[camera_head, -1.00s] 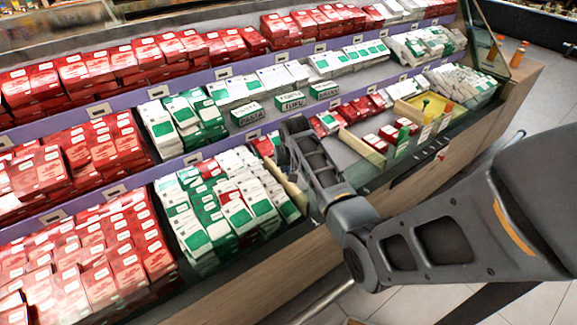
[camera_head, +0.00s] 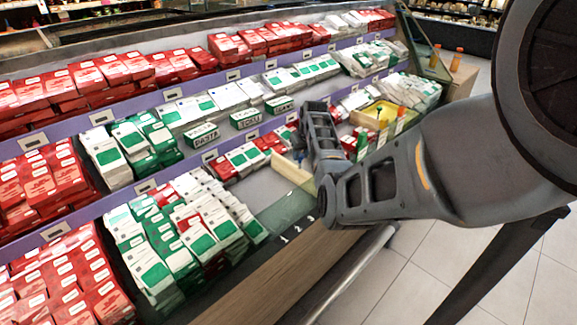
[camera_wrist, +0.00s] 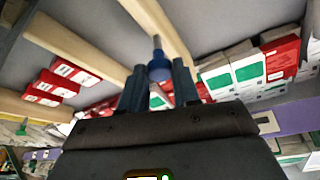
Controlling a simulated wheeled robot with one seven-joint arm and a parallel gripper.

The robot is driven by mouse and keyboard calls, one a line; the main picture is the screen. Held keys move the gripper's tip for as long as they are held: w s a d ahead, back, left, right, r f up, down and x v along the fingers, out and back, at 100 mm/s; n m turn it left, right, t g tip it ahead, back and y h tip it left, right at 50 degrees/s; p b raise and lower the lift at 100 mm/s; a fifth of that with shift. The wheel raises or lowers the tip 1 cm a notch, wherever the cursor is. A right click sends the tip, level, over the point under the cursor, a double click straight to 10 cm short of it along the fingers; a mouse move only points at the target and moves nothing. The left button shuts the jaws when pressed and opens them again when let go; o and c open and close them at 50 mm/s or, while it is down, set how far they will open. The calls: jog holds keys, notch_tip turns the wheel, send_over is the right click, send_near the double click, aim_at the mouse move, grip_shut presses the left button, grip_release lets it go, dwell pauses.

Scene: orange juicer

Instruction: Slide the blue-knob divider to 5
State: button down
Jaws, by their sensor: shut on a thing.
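In the wrist view the blue knob (camera_wrist: 159,70) sits between the two fingers of my gripper (camera_wrist: 160,78), which is shut on it. A pale wooden divider (camera_wrist: 160,22) runs away from the knob. In the head view a pale divider (camera_head: 292,170) stands on the shelf beside my forearm, with bare shelf on its left. My fingers and the knob are hidden there by my arm. Small white marks (camera_head: 297,231) show on the shelf's front edge, too small to read surely; I cannot make out a 5.
Green, white and red boxes (camera_head: 185,228) stand left of the bare shelf. More red and white boxes (camera_wrist: 268,66) show in the wrist view, near the knob's right. Another pale divider (camera_wrist: 75,45) stands left. A yellow tray (camera_head: 382,112) lies farther right.

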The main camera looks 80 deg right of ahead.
jog(key=shift+s+d+r, duration=0.1)
jog(key=shift+s+d, duration=0.35)
jog(key=shift+d, duration=0.25)
jog(key=c, duration=0.8)
grip_release()
jog(key=shift+d, duration=0.1)
jog(key=shift+v, duration=3.9)
